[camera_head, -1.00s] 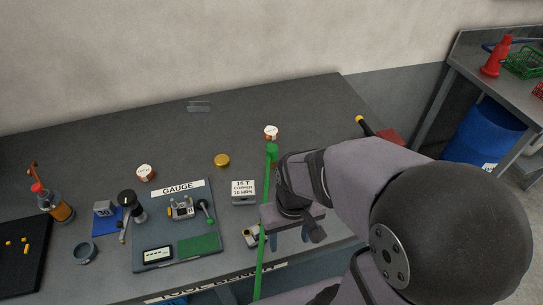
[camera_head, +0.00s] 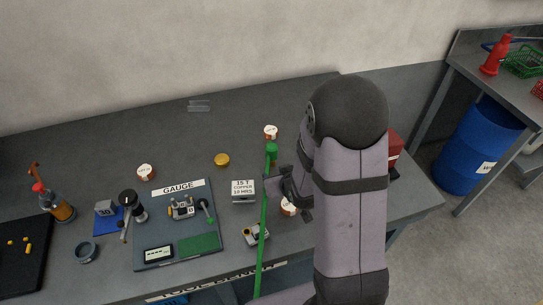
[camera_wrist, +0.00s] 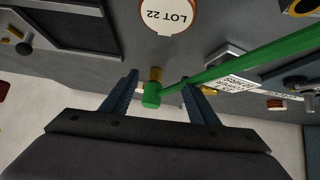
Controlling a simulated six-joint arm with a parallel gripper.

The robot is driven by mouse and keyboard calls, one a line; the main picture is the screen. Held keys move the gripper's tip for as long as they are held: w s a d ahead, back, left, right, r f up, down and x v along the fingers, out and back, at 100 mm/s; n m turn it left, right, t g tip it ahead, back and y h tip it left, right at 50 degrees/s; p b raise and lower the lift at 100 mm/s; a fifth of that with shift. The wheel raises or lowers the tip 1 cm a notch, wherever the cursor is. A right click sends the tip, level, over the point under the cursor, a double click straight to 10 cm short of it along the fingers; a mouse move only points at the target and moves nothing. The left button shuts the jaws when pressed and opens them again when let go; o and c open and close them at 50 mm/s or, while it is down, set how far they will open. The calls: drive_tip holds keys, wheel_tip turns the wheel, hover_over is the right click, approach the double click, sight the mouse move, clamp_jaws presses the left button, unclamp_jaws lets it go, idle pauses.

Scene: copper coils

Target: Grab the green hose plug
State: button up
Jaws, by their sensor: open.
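The green hose plug (camera_head: 271,153) stands at the upper end of the green hose (camera_head: 263,222), toward the back of the bench. In the wrist view the plug (camera_wrist: 152,94) has a green cap and a brass-coloured part, and the hose (camera_wrist: 245,57) runs off to the upper right. My gripper (camera_wrist: 160,82) is open. Its two dark fingers appear on either side of the plug in that view, with gaps at both sides. I cannot tell how far the plug lies in depth between them. In the head view my wrist is just right of the hose and the fingertips are hard to make out.
A white labelled block (camera_head: 243,191) stands left of the hose. The gauge board (camera_head: 178,240) is farther left. A red box (camera_head: 395,146) sits behind my arm. The back left bench is clear.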

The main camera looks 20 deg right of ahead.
sight(273, 153)
drive_tip(key=w+t, duration=0.2)
drive_tip(key=w+r+t, duration=0.1)
drive_tip(key=shift+d, duration=0.35)
drive_tip(key=shift+w+d+r+t, duration=0.1)
drive_tip(key=shift+w+r+t, duration=0.3)
drive_tip(key=shift+r+t, duration=0.3)
drive_tip(key=shift+p+x, duration=1.8)
drive_tip(key=shift+x, duration=1.85)
drive_tip(key=shift+s+f, duration=0.1)
drive_tip(key=shift+f, duration=0.05)
drive_tip(key=shift+c, duration=0.6)
drive_tip(key=c, duration=1.1)
drive_tip(key=shift+r+b, duration=1)
drive_tip(key=shift+r, duration=4.05)
